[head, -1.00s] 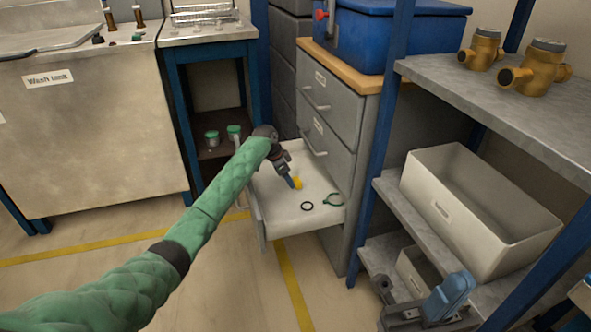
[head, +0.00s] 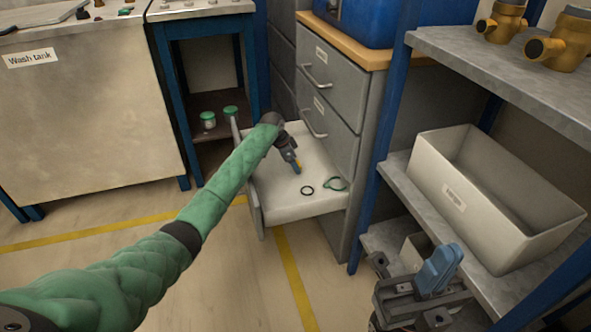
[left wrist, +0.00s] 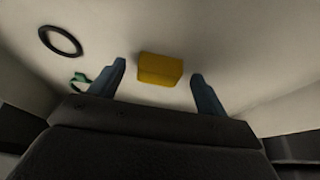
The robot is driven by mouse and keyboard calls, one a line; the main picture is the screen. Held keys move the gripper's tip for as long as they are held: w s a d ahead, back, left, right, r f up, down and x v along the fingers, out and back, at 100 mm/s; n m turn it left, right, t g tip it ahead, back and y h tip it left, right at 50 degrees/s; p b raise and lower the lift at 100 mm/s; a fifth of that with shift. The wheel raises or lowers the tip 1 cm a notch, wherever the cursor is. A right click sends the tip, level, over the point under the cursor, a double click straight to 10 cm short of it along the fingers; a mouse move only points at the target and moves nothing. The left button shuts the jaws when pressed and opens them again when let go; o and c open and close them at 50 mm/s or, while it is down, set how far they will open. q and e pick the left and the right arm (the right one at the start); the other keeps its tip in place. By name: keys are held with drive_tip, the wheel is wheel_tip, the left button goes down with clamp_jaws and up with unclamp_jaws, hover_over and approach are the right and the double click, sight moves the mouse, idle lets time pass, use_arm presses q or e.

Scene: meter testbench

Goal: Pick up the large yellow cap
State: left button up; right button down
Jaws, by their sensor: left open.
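The yellow cap (left wrist: 160,69) lies in the white open drawer (head: 285,208). In the left wrist view it sits between the two blue fingers of my open left gripper (left wrist: 158,72), with a gap on each side. In the head view my left gripper (head: 295,166) reaches down into the drawer and hides most of the cap; only a small yellow patch shows. My right gripper (head: 437,268), with blue fingers, is at the lower right in front of the shelf; its fingers overlap in this view, so I cannot tell its opening.
A black ring (head: 307,190) and a green ring-shaped part (head: 336,184) lie in the drawer beside the cap. The grey cabinet (head: 338,105) rises behind. A shelf with a pale bin (head: 455,200) stands at the right, near my right gripper. Green-lidded jars (head: 208,121) stand on a low shelf.

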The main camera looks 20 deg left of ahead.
use_arm(q)
drive_tip(key=shift+w+d+f, duration=0.1)
drive_tip(key=shift+f, duration=0.2)
drive_tip(key=c, duration=1)
drive_tip(key=shift+r, duration=0.1)
drive_tip(key=shift+c, duration=0.2)
